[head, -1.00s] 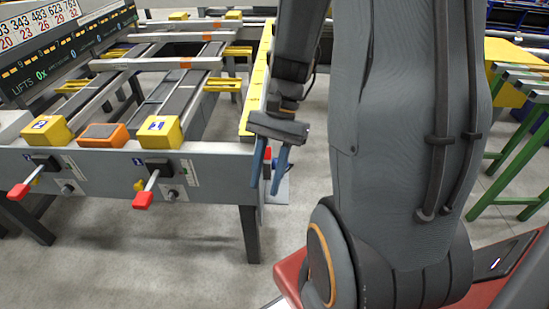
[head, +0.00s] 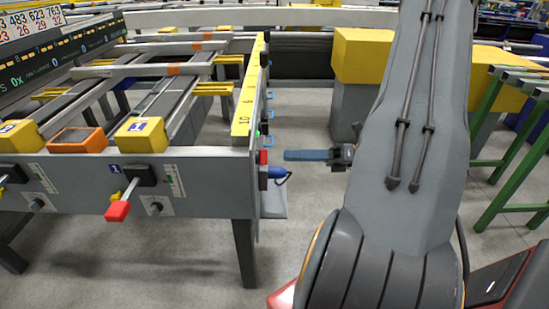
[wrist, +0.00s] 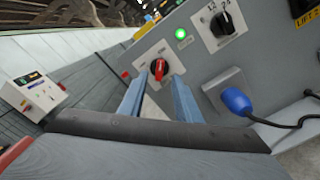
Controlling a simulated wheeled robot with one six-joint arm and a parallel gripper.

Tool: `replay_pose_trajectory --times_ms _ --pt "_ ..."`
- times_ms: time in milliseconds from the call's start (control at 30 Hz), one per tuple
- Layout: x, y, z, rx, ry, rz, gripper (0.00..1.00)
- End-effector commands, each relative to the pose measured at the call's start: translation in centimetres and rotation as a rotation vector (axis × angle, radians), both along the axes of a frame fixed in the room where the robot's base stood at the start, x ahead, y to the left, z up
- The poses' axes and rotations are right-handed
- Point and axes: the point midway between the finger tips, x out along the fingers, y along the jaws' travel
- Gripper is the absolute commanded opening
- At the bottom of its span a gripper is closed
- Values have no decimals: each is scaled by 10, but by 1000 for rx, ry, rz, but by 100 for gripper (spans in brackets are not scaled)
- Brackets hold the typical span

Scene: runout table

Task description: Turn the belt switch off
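A red rotary knob (wrist: 159,68) sits on a pale plate on the grey end panel (wrist: 205,65) in the wrist view. Its grip stands about upright in the picture; I cannot read its markings. In the wrist view my gripper (wrist: 154,82) is open, its two blue fingers pointing at the panel, one on each side of the knob in the picture. In the head view my gripper (head: 287,156) is level, pointing left at the table's end, with a gap to it. The fingers overlap there, and the knob's face is hidden.
A lit green lamp (wrist: 181,34) and a black dial (wrist: 226,19) are above and right of the knob. A blue plug (wrist: 236,100) with a black cable is at lower right. Green-legged stands (head: 490,110) are at right.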

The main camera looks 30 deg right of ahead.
Motion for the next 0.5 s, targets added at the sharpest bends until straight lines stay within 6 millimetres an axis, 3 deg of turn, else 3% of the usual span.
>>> replay_pose_trajectory --times_ms 200,500 --pt "19 30 0 0 1 5 30" --pt "31 48 0 -3 0 2 30"
